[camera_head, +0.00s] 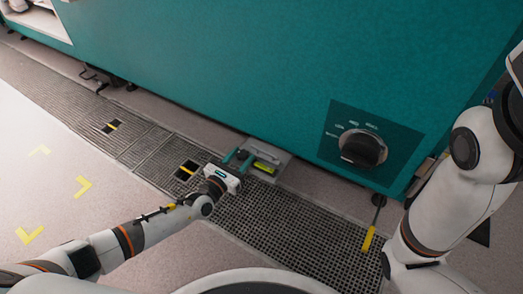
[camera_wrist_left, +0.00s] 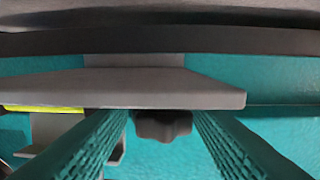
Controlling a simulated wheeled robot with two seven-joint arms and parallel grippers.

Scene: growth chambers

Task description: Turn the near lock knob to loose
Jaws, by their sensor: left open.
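My left gripper (camera_head: 238,159) is open at the grey bracket (camera_head: 277,155) low on the teal chamber's front. In the left wrist view, its two teal ribbed fingers reach forward on either side of a dark lobed knob (camera_wrist_left: 163,125). The knob sits under the edge of a grey plate (camera_wrist_left: 150,88), between the fingers, with a gap visible beside it. I cannot tell whether the fingers touch it. In the head view, the knob is hard to make out behind the gripper. My right arm shows at the right; its gripper is out of view.
A large black dial (camera_head: 362,148) is on the teal chamber wall (camera_head: 230,60) to the right. A yellow-green bar (camera_head: 264,168) lies at the bracket. A yellow-handled tool (camera_head: 369,238) stands near the chamber's lower right. Dark floor grating (camera_head: 290,225) runs along the front, with open floor at left.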

